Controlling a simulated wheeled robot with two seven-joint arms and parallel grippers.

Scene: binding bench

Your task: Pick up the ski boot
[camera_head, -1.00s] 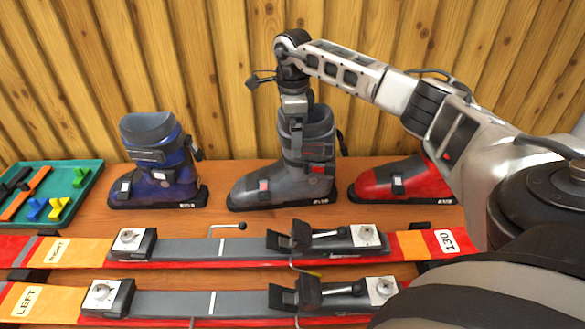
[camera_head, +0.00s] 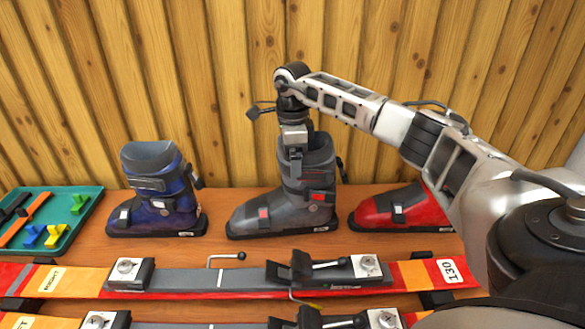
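A grey ski boot (camera_head: 262,209) stands upright on the bench in the middle. A blue boot (camera_head: 160,205) stands to its left and a red boot (camera_head: 385,212) to its right, partly hidden by my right arm. My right gripper (camera_head: 296,158) points down at the grey boot's cuff, overlapping its front upper edge. I cannot tell whether its fingers are open or closed on the cuff. The boot's sole rests on the bench. My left gripper is not in view.
Skis (camera_head: 75,281) with bindings lie across the front of the bench. A green tray (camera_head: 85,200) with coloured pieces sits at the left. A wooden plank wall (camera_head: 215,80) stands behind. Bare bench shows between the blue and grey boots.

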